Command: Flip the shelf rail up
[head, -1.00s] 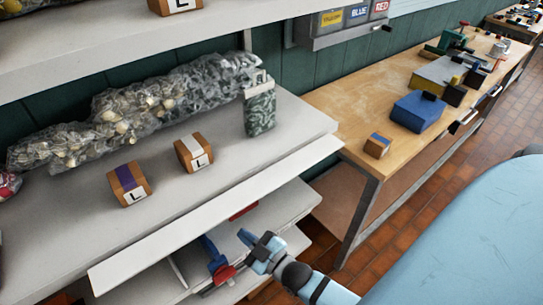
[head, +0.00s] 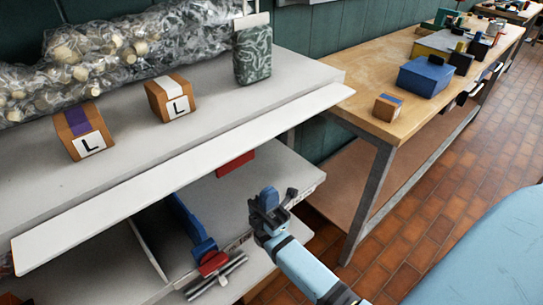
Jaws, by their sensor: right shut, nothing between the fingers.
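The shelf rail (head: 180,173) is a long white strip along the front edge of the grey shelf (head: 215,95). It sticks out in front of the shelf, with its broad face showing from above, and looks folded down. My right gripper (head: 270,200) is shut and empty. It is in front of and below the rail, nearer its right end in the picture, and apart from it. My left gripper is not in view.
Boxes marked L (head: 171,97), a patterned carton (head: 252,50) and clear bags (head: 130,50) stand on the shelf. A blue and red tool (head: 205,255) lies on the lower shelf. A wooden workbench (head: 360,85) stands to the right.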

